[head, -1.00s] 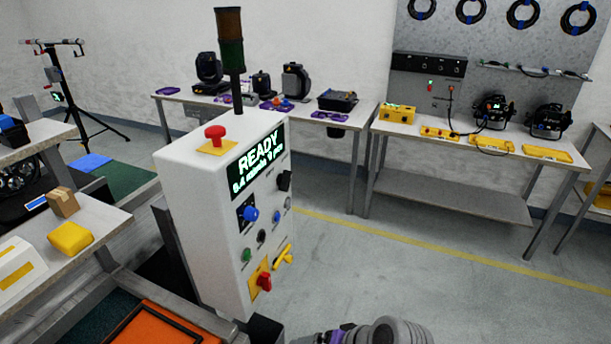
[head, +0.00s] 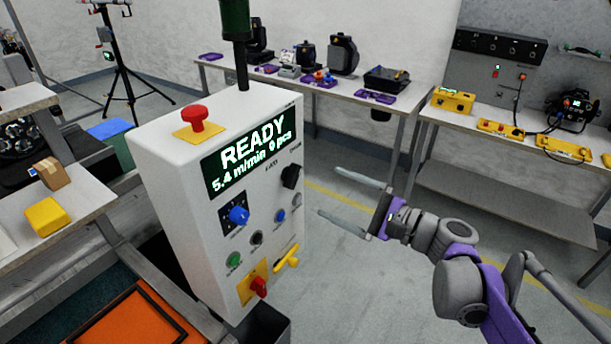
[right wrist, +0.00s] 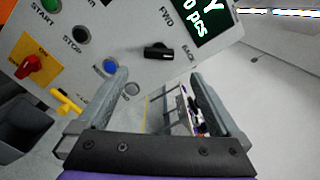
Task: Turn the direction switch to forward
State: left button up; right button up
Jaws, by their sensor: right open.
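The direction switch is a black knob (head: 291,176) on the right part of the white control box's front, below the lit READY display (head: 247,152). In the right wrist view the knob (right wrist: 158,52) lies roughly sideways, with an FWD label near it. My right gripper (head: 329,192) is open and empty, to the right of the knob and apart from it, its fingers pointing at the panel. In the right wrist view the open fingers (right wrist: 160,76) frame a gap just below the knob. My left gripper is out of view.
Near the switch are a blue knob (head: 238,215), a blue button (head: 280,215), a green button (head: 233,259), a yellow handle (head: 287,257) and a red switch (head: 259,286). A red mushroom button (head: 194,117) tops the box. The floor to its right is clear.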

aim_at(297, 178)
jog(key=x, duration=0.9)
jog(key=shift+w+a+p, duration=0.15)
jog(key=shift+a+p, duration=0.15)
jog(key=shift+a, duration=0.05)
jog(key=c, duration=1.4)
